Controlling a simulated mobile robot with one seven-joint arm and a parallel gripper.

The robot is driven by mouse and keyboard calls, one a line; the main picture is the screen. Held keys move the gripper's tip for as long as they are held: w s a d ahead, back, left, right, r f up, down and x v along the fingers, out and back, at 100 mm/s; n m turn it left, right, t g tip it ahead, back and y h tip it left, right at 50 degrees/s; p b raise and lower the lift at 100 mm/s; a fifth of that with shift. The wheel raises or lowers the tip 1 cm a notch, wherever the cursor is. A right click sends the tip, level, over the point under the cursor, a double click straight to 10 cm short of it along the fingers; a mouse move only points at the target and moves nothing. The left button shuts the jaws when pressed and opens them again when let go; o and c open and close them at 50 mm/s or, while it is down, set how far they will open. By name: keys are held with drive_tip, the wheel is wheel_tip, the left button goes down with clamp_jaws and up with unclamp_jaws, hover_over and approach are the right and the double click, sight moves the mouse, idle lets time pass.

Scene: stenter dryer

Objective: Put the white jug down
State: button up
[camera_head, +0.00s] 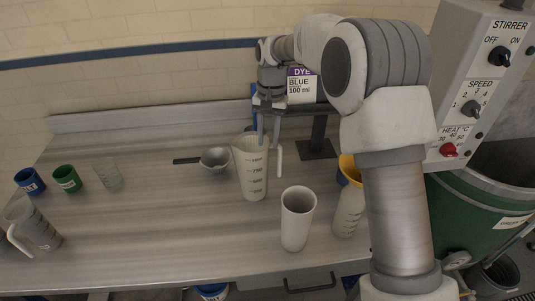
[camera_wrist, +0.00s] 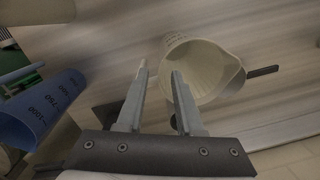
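A tall whitish jug (camera_head: 251,167) with printed volume marks stands upright at the middle of the steel table, its handle on the right. In the wrist view I look into its open mouth (camera_wrist: 205,72). My gripper (camera_head: 269,138) is at the right side of its rim, near the top of the handle. In the wrist view my fingers (camera_wrist: 160,72) are apart, with the right fingertip overlapping the rim and nothing clearly clamped between them. A plain white vessel (camera_head: 297,218) without visible marks stands nearer the front edge.
A grey dipper (camera_head: 215,159) lies behind left. Blue (camera_head: 30,181) and green (camera_head: 67,178) cups, a clear beaker (camera_head: 107,174) and another jug (camera_head: 33,226) are left. The left-centre table is clear.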

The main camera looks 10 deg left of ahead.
drive_tip(key=s+d+r+t, duration=0.3)
drive_tip(key=s+d+r, duration=0.95)
drive_tip(key=r, duration=0.35)
drive_tip(key=s+d+f+t, duration=0.1)
drive_tip(key=s+d, duration=0.3)
drive_tip(key=s, duration=0.4)
drive_tip(key=s+d+f+n+t, duration=0.1)
drive_tip(key=s+d+t, duration=0.1)
drive_tip(key=s+d, duration=0.3)
drive_tip(key=s, duration=0.4)
drive_tip(key=shift+f, duration=0.4)
drive_tip(key=shift+d, duration=0.1)
